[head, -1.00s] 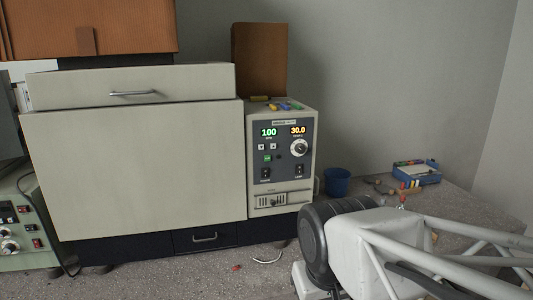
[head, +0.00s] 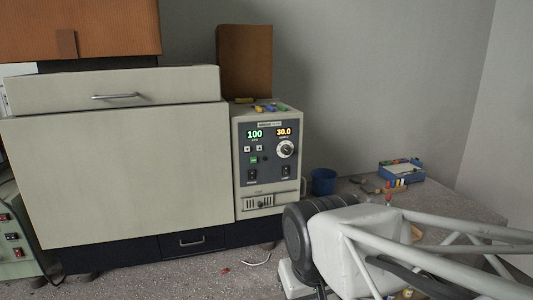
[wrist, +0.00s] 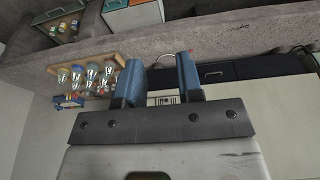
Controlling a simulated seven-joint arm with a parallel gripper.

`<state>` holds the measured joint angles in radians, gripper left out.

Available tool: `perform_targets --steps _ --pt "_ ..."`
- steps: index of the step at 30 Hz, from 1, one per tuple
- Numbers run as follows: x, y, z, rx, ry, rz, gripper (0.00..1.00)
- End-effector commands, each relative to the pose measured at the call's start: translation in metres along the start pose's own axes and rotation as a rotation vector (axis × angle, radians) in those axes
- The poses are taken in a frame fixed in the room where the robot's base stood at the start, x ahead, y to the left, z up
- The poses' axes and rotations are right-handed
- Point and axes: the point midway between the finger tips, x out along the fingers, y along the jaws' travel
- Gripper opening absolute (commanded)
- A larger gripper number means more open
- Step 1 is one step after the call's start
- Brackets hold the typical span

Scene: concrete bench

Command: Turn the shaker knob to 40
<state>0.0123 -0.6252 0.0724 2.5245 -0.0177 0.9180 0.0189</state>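The shaker is a large pale beige box (head: 120,175) with a dark control panel (head: 265,165) on its right side. The pale round shaker knob (head: 286,150) sits at the panel's right, below an orange display (head: 284,132) that reads 30.0. A green display (head: 254,134) beside it reads 100. My arm is at the lower right in the head view, apart from the panel, and my fingertips cannot be made out there. In the wrist view my gripper (wrist: 160,72) has its two blue fingers apart with nothing held between them. The knob is not identifiable in the wrist view.
A blue cup (head: 323,181) and a blue box (head: 401,171) stand right of the shaker. Small coloured items (head: 270,106) lie on top of the panel housing. A green instrument (head: 12,225) is at the left. The wrist view shows a wooden rack (wrist: 55,68) holding several vials.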

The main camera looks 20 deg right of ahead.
Motion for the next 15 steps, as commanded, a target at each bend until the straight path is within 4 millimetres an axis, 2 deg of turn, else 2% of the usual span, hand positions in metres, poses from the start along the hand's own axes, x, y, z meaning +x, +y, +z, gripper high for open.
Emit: perform_targets --steps 1,5,11,15 --pt "0.001 0.002 -0.007 0.001 0.014 0.005 0.41" --pt "0.004 0.01 -0.035 0.006 0.074 0.025 0.61" --pt "0.011 0.03 -0.104 0.007 0.234 0.073 0.62" --pt "0.015 0.049 -0.162 -0.002 0.369 0.106 0.62"
